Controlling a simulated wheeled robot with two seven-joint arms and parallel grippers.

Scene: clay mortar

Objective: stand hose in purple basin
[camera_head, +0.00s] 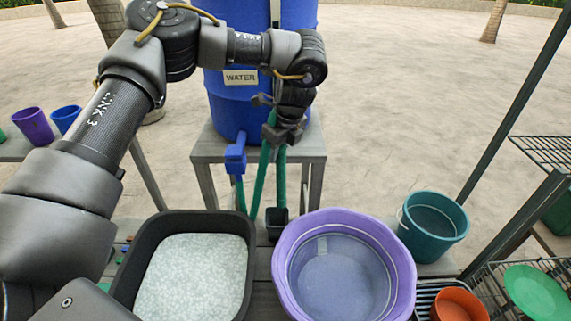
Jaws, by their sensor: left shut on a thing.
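My left gripper (284,132) is shut on the green hose (261,175) in front of the blue water barrel. The hose runs from the blue tap (235,157), dips, rises to the gripper and hangs down again on its right. Its lower end is close to a small dark square piece (277,218); I cannot tell whether they are joined. The purple basin (403,262) stands on the near table, lower and to the right of the gripper, apart from the hose. It looks to hold clear water. My right gripper is not in view.
A black tub (139,257) of pale granules stands left of the basin. A teal bucket (432,227) stands close on its right, with an orange pot (459,304) and a wire rack with a green plate (536,292) beyond. The blue barrel (298,25) stands on a stool behind.

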